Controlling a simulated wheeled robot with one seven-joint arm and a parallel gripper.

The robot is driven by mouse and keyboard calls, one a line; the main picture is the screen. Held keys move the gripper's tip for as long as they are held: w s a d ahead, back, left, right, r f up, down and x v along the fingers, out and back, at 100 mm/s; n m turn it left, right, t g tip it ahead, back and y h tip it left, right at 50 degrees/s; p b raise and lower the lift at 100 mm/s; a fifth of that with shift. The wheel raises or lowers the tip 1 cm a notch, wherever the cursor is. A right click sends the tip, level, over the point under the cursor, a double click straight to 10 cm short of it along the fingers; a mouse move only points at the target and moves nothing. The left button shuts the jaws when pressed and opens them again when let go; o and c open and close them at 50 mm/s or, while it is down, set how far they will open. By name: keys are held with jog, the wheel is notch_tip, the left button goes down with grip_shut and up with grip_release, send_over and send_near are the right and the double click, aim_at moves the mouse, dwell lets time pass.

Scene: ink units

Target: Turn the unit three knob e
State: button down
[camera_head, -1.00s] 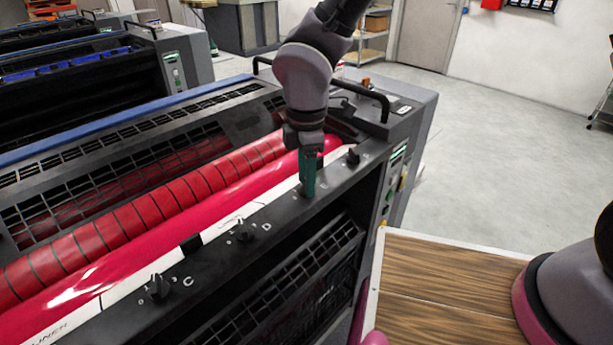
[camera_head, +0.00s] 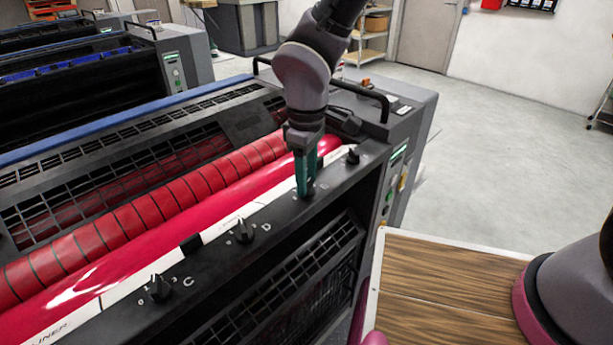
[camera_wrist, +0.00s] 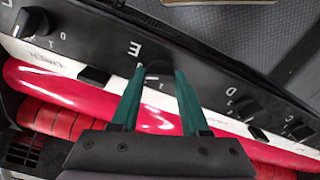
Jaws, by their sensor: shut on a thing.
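Knob E (camera_wrist: 158,73) is a dark knob on the black rail of the ink unit, beside the letter E in the wrist view. My gripper (camera_wrist: 157,75) has its two green fingers on either side of the knob, shut on it. In the head view my gripper (camera_head: 306,192) points down at the rail (camera_head: 275,228) and hides most of knob E. Only part of the letter shows beside the fingers there. The knob's exact angle is hard to tell.
Knob D (camera_head: 243,232) and knob C (camera_head: 158,288) stand on the rail to the left, and another knob (camera_head: 353,155) to the right. A red ink roller (camera_head: 150,212) runs behind the rail. A black handle (camera_head: 375,95) rises beyond. A wooden board (camera_head: 450,290) lies at right.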

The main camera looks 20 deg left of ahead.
jog(key=shift+m, duration=0.4)
jog(key=shift+c, duration=2)
grip_release()
jog(key=shift+r, duration=0.15)
notch_tip(320, 180, up, 11)
jog(key=shift+f, duration=0.2)
